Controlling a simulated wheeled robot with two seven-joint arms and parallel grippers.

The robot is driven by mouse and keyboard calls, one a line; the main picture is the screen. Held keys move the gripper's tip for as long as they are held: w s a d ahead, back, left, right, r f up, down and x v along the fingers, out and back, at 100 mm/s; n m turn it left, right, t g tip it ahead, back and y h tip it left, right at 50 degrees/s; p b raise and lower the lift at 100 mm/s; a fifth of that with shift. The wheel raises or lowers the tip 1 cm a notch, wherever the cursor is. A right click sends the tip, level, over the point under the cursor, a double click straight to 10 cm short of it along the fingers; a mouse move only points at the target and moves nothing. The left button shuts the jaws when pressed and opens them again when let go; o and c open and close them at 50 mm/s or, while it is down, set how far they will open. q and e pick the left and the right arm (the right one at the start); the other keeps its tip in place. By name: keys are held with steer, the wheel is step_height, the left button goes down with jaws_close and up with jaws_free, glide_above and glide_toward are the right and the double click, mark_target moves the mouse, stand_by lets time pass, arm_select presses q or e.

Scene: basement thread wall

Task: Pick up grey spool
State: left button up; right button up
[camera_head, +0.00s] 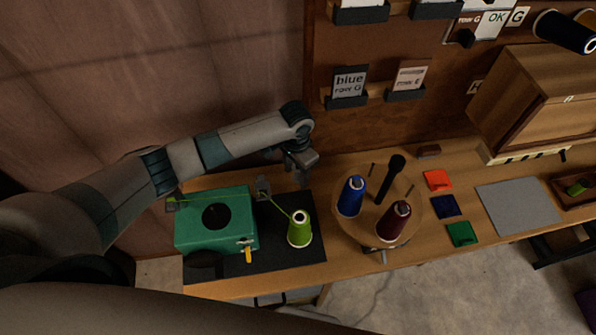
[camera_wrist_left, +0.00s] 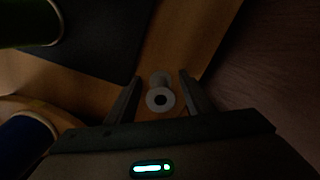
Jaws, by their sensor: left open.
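The grey spool (camera_wrist_left: 160,98) shows in the left wrist view as a small pale cylinder with a dark hole in its end. It stands on the wooden bench between the two fingers of my left gripper (camera_wrist_left: 160,76), which is open. A gap shows on each side of the spool, so the fingers look apart from it. In the head view my left gripper (camera_head: 303,176) is low over the back of the bench, and I cannot make out the spool there. My right gripper is in neither view.
A green thread cone (camera_head: 300,229) stands on the dark mat (camera_head: 290,258), beside a green box (camera_head: 226,232). To the right, a round wooden stand (camera_head: 414,214) holds a blue cone (camera_head: 351,196), a maroon cone (camera_head: 394,221) and a dark post (camera_head: 390,179). The wall is close behind.

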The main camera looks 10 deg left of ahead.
arm_select(q)
steer(key=c, duration=1.1)
step_height(320, 180, up, 10)
steer(key=b, duration=0.2)
steer(key=shift+b, duration=0.4)
